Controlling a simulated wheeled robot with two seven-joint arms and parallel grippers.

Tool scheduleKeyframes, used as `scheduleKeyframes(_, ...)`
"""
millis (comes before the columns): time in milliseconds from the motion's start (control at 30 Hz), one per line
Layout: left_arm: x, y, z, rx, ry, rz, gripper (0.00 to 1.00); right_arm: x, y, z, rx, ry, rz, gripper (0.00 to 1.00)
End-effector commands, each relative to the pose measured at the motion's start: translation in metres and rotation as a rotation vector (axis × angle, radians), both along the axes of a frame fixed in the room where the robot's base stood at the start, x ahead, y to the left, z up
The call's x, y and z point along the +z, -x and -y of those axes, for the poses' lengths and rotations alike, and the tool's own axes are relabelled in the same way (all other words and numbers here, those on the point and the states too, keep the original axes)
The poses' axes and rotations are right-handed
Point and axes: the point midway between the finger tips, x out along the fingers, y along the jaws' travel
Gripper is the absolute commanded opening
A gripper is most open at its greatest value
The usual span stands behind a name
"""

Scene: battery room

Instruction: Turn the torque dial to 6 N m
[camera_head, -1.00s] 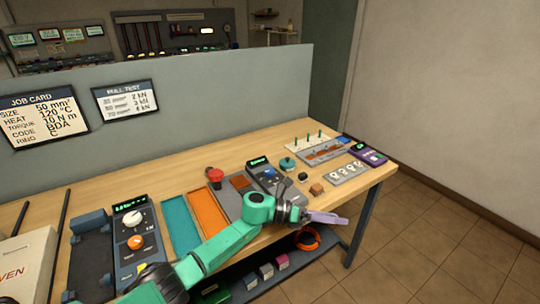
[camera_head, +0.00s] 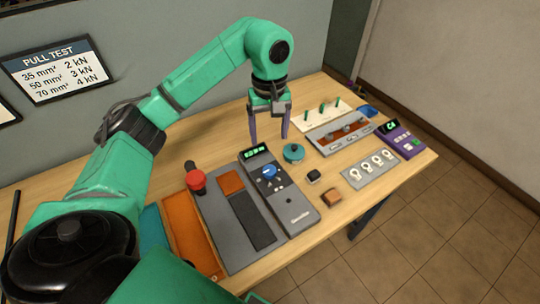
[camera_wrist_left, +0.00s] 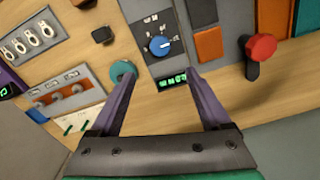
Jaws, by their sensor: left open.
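A blue dial (camera_head: 269,171) with a pale pointer mark sits on a long grey device (camera_head: 297,213) with a lit green display (camera_head: 253,152). The display is too small to read surely. The dial also shows in the left wrist view (camera_wrist_left: 160,46), with pale marks around it. My left gripper (camera_head: 269,138) is open and empty, pointing down above the display end of the device. In the left wrist view its purple fingers (camera_wrist_left: 158,77) frame the display, with the dial beyond the tips, apart from them. My right gripper is in neither current view.
A purple unit (camera_head: 400,138) stands at the right edge. A grey panel (camera_head: 300,45) rises behind.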

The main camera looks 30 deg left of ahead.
Motion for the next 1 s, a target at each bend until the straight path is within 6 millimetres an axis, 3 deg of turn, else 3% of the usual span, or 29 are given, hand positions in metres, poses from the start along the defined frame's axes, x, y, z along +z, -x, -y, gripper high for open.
scheduleKeyframes(200,-0.053,0.002,0.000,0.003,0.003,-0.009,0.81,0.016,0.013,0.005,0.001,0.007,-0.021,0.50)
scheduleKeyframes(500,-0.120,0.001,0.001,0.003,0.004,-0.004,0.81,0.033,0.005,0.006,0.002,0.008,-0.008,0.50)
scheduleKeyframes(833,-0.132,0.001,0.001,0.003,0.005,-0.001,0.81,0.033,0.003,0.005,0.002,0.006,-0.005,0.50)
scheduleKeyframes(867,-0.132,0.001,0.001,0.003,0.005,-0.001,0.73,0.033,0.003,0.004,0.001,0.006,-0.005,0.50)
scheduleKeyframes(1000,-0.131,0.001,0.001,0.003,0.005,-0.001,0.20,0.033,0.003,0.001,0.001,0.002,-0.005,0.50)
